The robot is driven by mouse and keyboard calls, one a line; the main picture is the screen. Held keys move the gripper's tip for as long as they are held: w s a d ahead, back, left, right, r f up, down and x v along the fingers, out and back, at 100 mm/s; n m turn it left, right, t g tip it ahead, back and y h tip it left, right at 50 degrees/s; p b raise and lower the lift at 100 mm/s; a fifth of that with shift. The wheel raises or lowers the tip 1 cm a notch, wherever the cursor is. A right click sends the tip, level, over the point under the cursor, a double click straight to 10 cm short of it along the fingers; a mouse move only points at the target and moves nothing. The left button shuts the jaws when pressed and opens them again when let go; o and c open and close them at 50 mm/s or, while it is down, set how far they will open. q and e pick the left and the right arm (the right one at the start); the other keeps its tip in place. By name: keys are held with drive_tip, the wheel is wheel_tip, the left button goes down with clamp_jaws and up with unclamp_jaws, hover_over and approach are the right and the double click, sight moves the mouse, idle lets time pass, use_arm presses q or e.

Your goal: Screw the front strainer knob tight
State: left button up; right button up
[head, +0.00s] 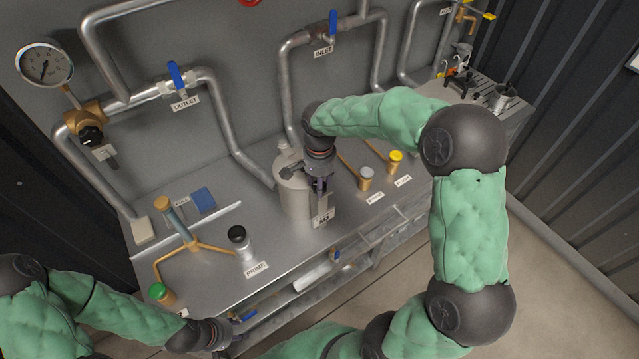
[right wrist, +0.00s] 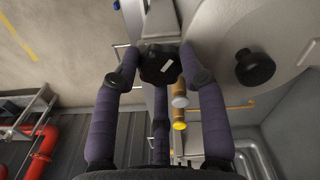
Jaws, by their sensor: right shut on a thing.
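The strainer (head: 291,196) is a pale grey cylinder at the middle of the bench in the head view. My right gripper (head: 320,188) reaches down at its front side. In the right wrist view, the purple fingers of my right gripper (right wrist: 162,72) are closed around the black front strainer knob (right wrist: 159,66), which bears a white mark. In the head view this knob is hidden by the gripper. A second black knob (right wrist: 255,67) stands free on the strainer lid. My left gripper (head: 226,333) is low at the bench's front edge, away from the strainer; its fingers are unclear.
A black-capped PRIME fitting (head: 238,235) and a green-capped fitting (head: 160,292) stand left of the strainer. White-capped (head: 367,172) and yellow-capped (head: 395,157) fittings stand right. Pipes with blue-handled valves (head: 177,76) run along the back wall.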

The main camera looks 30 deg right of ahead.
drive_tip(key=m+b, duration=0.1)
drive_tip(key=m, duration=0.5)
drive_tip(key=shift+m, duration=0.4)
idle(0.4)
drive_tip(key=o, duration=1.1)
drive_tip(key=shift+d, duration=0.1)
drive_tip(key=shift+o, duration=0.2)
wheel_tip(320, 180, up, 12)
